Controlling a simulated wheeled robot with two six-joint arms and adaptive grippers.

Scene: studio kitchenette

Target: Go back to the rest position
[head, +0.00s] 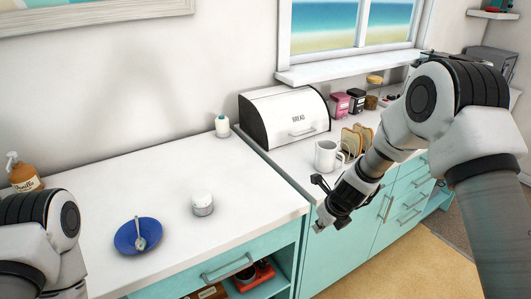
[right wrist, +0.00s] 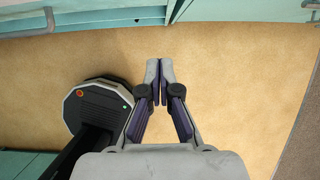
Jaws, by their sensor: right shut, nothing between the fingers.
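My right gripper (head: 328,219) hangs in front of the counter's front edge, near the white mug, and points down and to the left. In the right wrist view its two fingers (right wrist: 160,80) are together with nothing between them, above the tan floor. My left arm shows at the lower left of the head view, but its gripper is outside the picture.
A white mug (head: 326,155) and a rack of bread slices (head: 358,140) stand close behind my right gripper. A bread box (head: 285,117), a blue plate (head: 125,238) with a spoon, and a white jar (head: 202,204) are on the counter (head: 165,175). Floor (head: 410,272) is clear.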

